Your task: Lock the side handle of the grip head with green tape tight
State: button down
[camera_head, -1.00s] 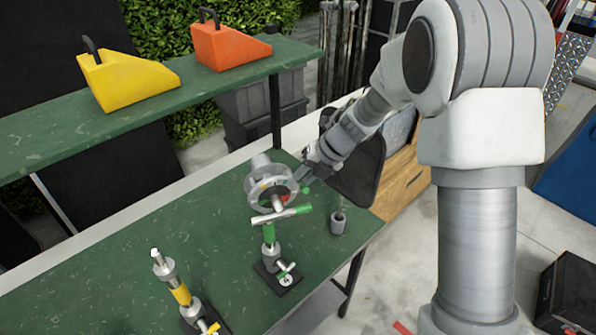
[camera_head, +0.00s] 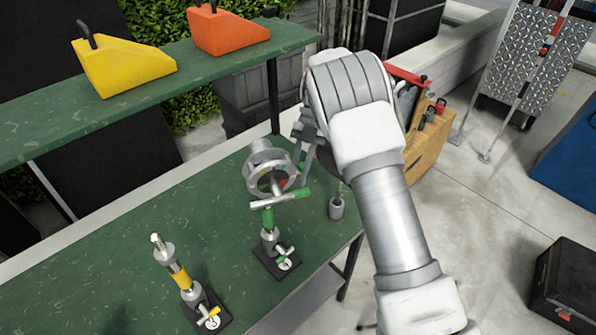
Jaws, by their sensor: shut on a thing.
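The grip head with green tape (camera_head: 257,172) is a silver round head on an upright post on the table, with green tape (camera_head: 268,218) on the post below it. My gripper (camera_head: 301,168) is at the right side of the round head, shut on the side handle there. The fingertips and the held part are small and mostly hidden, so the handle's angle cannot be told.
A yellow-taped stand (camera_head: 180,275) is at the front left of the green table (camera_head: 110,265). A small grey cup-like piece (camera_head: 336,208) stands near the right edge. A shelf above holds a yellow wedge (camera_head: 125,68) and an orange wedge (camera_head: 228,32).

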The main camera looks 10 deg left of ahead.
jog(key=shift+r+g, duration=0.3)
jog(key=shift+g, duration=0.2)
dwell(0.8)
jog(key=c, duration=0.8)
grip_release()
jog(key=shift+s, duration=0.1)
jog(key=shift+f, duration=0.15)
